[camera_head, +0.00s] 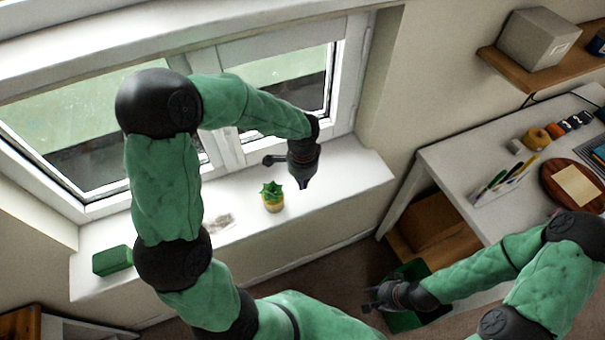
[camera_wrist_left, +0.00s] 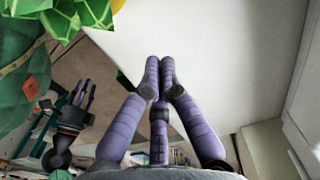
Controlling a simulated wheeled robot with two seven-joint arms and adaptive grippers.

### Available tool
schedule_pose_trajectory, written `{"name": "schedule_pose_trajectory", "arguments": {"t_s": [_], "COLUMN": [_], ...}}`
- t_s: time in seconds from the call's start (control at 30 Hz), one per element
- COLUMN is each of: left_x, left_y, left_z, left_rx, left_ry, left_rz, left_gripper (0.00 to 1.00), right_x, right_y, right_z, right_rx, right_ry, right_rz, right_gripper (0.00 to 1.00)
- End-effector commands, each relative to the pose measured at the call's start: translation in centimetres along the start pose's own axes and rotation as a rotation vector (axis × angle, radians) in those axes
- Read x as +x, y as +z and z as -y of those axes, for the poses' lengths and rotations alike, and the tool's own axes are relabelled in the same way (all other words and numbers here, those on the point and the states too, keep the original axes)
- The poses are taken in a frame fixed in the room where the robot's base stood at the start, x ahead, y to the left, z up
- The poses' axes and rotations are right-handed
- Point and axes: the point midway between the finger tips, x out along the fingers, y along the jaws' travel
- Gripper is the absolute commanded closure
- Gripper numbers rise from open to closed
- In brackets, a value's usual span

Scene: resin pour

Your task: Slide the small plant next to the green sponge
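The small plant (camera_head: 272,194), spiky green in a yellow pot, stands upright on the white windowsill. Its green leaves (camera_wrist_left: 75,14) fill the top left corner of the left wrist view. The green sponge (camera_head: 112,261) lies at the sill's left end, well left of the plant. My left gripper (camera_head: 303,184) points down just right of the plant, apart from it in the head view. In the left wrist view its fingertips (camera_wrist_left: 159,66) are together with nothing between them. My right gripper (camera_head: 372,298) is low, away from the sill, its fingers apart and empty.
A pale, crumpled-looking item (camera_head: 219,223) lies on the windowsill (camera_head: 345,180) between plant and sponge. The window stands behind the sill. A white desk (camera_head: 455,165) with pens, tape and a round brown board is at right. A green bin (camera_head: 412,268) is below my right gripper.

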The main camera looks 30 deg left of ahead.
Motion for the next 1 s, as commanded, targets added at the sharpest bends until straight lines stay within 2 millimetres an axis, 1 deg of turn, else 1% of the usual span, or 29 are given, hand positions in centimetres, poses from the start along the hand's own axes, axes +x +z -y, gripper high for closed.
{"name": "schedule_pose_trajectory", "arguments": {"t_s": [0.03,0.13,0.2,0.3,0.43,0.6,1.0], "left_x": [1.2,2.9,2.5,2.5,2.5,2.5,2.5], "left_y": [0.1,0.0,1.3,2.5,3.6,4.0,4.0], "left_z": [-0.1,0.0,0.1,0.1,0.0,0.0,0.0], "left_rx": [0.0,0.0,-0.005,-0.002,-0.002,-0.001,0.0], "left_ry": [0.003,0.002,-0.001,-0.001,0.0,-0.001,-0.001], "left_rz": [0.002,0.001,-0.001,-0.002,-0.001,-0.002,-0.001], "left_gripper": [1.0,1.0,1.0,1.0,1.0,1.0,1.0], "right_x": [0.3,0.6,0.4,0.4,0.3,0.3,0.3], "right_y": [0.0,0.0,0.0,0.0,0.0,0.0,-0.1], "right_z": [-0.1,-0.2,-0.1,-0.1,-0.1,-0.1,-0.1], "right_rx": [0.0,0.0,0.0,0.0,0.0,0.0,0.0], "right_ry": [0.0,0.0,0.0,0.0,0.0,0.0,0.0], "right_rz": [0.0,0.0,0.0,-0.001,-0.001,-0.001,-0.001], "right_gripper": [0.6,0.6,0.6,0.6,0.6,0.6,0.6]}}
